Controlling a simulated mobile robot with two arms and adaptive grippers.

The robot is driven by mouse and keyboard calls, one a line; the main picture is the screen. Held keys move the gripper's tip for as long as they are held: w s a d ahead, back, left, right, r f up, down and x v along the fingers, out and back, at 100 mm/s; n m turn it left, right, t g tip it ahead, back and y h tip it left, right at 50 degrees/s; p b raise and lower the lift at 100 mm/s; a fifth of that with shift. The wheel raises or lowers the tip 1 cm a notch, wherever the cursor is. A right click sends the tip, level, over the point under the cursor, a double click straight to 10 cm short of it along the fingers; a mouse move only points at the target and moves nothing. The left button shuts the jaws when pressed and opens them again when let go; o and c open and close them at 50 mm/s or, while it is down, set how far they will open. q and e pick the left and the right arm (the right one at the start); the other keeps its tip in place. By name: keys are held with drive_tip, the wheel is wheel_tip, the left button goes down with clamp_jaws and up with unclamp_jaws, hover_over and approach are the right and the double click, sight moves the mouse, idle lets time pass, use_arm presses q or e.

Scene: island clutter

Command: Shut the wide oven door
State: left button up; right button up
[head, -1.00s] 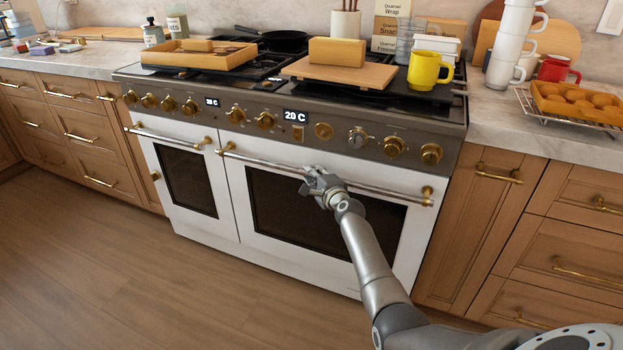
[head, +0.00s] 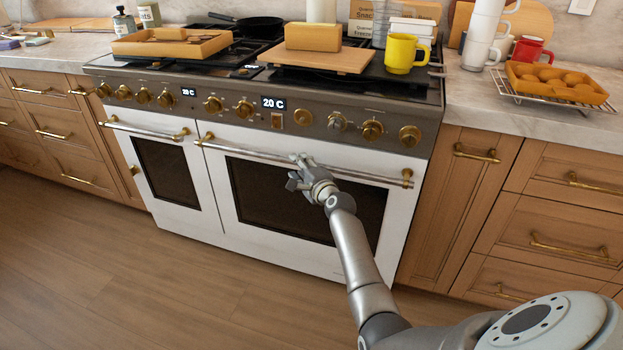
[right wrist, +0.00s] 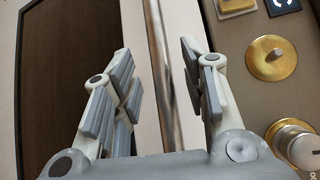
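The wide oven door (head: 216,182) is white with a dark window and looks flush with the oven front. Its long metal handle (head: 245,152) with brass ends runs along the top. My right gripper (head: 294,172) is open and empty in front of the handle, near its middle. In the right wrist view, the handle bar (right wrist: 158,50) runs between the two spread fingers of this gripper (right wrist: 163,88). They do not close on it, and I cannot tell whether they touch it. The door window (right wrist: 65,60) is at the left there. My left gripper is not in view.
The narrow oven door (head: 165,170) is at the left and looks closed. Knobs (head: 337,121) line the panel above. A yellow mug (head: 402,53) and a wooden board (head: 315,58) sit on the stove. The floor (head: 130,290) in front is clear.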

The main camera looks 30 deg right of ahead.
drive_tip(key=s+r, duration=0.1)
drive_tip(key=s, duration=0.7)
drive_tip(key=shift+a, duration=0.4)
